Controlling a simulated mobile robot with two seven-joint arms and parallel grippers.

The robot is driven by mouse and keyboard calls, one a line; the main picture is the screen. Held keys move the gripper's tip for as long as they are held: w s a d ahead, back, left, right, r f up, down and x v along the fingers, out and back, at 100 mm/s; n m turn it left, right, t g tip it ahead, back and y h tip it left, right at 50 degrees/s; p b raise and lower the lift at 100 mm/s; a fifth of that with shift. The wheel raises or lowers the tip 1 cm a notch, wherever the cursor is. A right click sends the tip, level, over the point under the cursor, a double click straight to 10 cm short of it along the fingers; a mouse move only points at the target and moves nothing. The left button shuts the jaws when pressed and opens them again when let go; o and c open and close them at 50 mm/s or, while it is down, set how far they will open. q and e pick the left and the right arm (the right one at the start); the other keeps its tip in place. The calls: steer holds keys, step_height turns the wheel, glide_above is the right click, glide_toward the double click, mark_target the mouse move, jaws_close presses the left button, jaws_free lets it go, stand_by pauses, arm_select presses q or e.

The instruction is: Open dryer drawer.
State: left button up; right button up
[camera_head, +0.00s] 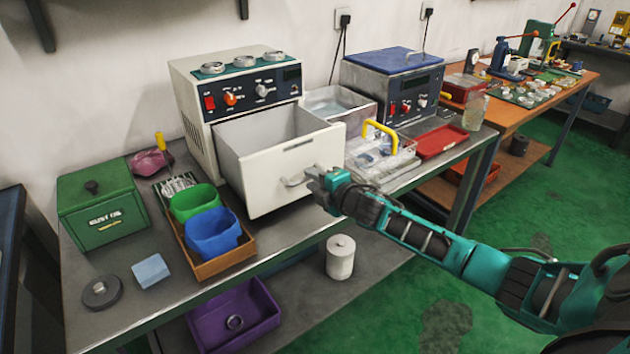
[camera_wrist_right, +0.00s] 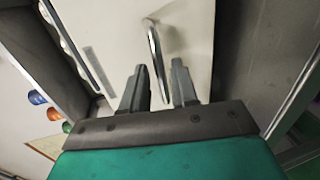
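The dryer (camera_head: 184,84) is a cream box with a control panel on the bench. Its drawer (camera_head: 262,180) is pulled well out toward the front, and its inside looks empty. The drawer's metal handle (camera_head: 298,181) is on the front face. My right gripper (camera_head: 314,182) is at the handle. In the right wrist view, my right gripper (camera_wrist_right: 159,70) has its fingers apart. The handle (camera_wrist_right: 153,48) runs between them, with gaps visible, beside the pale drawer front (camera_wrist_right: 190,30). Whether either finger touches it is unclear. My left gripper is not in view.
Several metal rings lie on top of the dryer. A green box (camera_head: 100,210), green and blue bins (camera_head: 212,232) in a wooden tray stand left of the drawer. A clear box with a yellow handle (camera_head: 381,135) is close on the right. A white canister (camera_head: 340,257) stands below.

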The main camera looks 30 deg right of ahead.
steer(key=shift+o, duration=0.7)
steer(key=v, duration=1.3)
steer(key=shift+p, duration=0.4)
steer(key=shift+d, duration=0.1)
steer(key=s+a+f+m+g+y, duration=0.1)
steer(key=s+a+f+m+g, duration=0.3)
steer(key=s+a+f+m, duration=1.2)
steer(key=s+a, duration=0.1)
steer(key=a, duration=0.1)
steer(key=shift+s+a+g, duration=0.3)
steer(key=shift+a+g, duration=0.1)
steer(key=shift+d+r, duration=0.1)
steer(key=shift+d, duration=0.05)
